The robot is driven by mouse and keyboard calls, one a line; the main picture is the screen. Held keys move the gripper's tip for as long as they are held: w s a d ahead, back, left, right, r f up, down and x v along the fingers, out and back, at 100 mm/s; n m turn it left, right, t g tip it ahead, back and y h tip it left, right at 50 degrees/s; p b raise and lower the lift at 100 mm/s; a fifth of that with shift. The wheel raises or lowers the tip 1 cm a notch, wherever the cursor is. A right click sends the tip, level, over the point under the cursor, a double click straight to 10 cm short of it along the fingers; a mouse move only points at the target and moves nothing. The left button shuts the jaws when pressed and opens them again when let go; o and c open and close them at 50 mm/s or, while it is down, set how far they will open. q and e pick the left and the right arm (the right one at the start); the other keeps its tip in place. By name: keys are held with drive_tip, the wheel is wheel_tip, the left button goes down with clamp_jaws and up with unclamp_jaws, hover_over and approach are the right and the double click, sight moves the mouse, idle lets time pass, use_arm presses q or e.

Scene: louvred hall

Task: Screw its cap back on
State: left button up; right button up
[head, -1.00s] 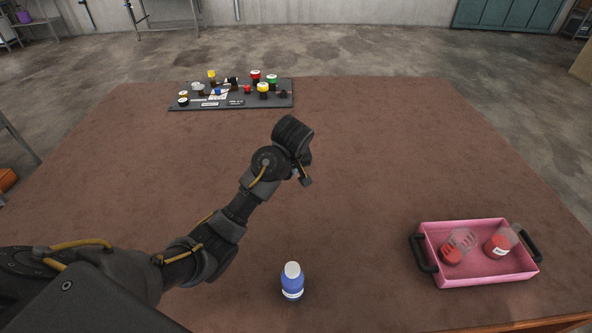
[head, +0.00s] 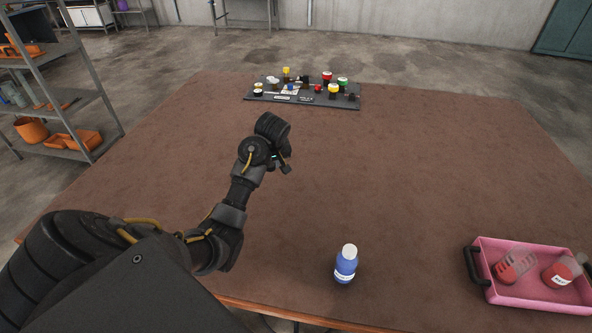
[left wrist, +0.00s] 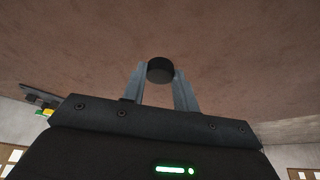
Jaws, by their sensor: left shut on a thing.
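A blue bottle (head: 345,266) with a white upper end stands upright near the table's front edge. I cannot tell from here whether the white part is a bare neck or a lid. My left gripper (head: 287,167) is above the table, left of and beyond the bottle, well apart from it. In the left wrist view its two fingers (left wrist: 160,80) are shut on a small black round cap (left wrist: 160,70), held at the tips. The cap cannot be made out in the head view. My right gripper is not in view.
A pink tray (head: 530,295) with dark handles holds two red-and-clear containers (head: 563,270) at the right. A dark panel (head: 300,98) with coloured knobs lies at the table's far side. The brown table (head: 430,170) between is clear. A metal shelf (head: 65,100) stands beyond the left edge.

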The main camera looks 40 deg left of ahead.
use_arm(q)
drive_tip(key=s+a+r+n, duration=0.1)
drive_tip(key=s+a+r, duration=0.1)
drive_tip(key=a, duration=1.3)
drive_tip(key=w+d+f+m, duration=0.25)
drive_tip(key=w+d, duration=0.35)
drive_tip(key=w, duration=0.4)
drive_tip(key=w+d+r+m+t+h, duration=0.15)
drive_tip(key=d+m, duration=0.25)
drive_tip(key=d, duration=1.1)
drive_tip(key=s+d+r+m+h, duration=0.1)
drive_tip(key=s+d+r+m, duration=0.2)
drive_tip(key=d, duration=0.4)
drive_tip(key=s+d+r+m+h, duration=0.2)
drive_tip(key=d+r+m, duration=0.2)
drive_tip(key=d, duration=0.4)
drive_tip(key=s+d+r+m+h, duration=0.1)
drive_tip(key=s+d+r+m, duration=0.2)
drive_tip(key=d, duration=0.4)
drive_tip(key=s+f+m+g+h, duration=0.1)
drive_tip(key=s+m, duration=0.5)
drive_tip(key=s, duration=0.7)
drive_tip(key=shift+a+g+h, duration=0.25)
drive_tip(key=shift+g+h, duration=0.1)
drive_tip(key=shift+h, duration=0.1)
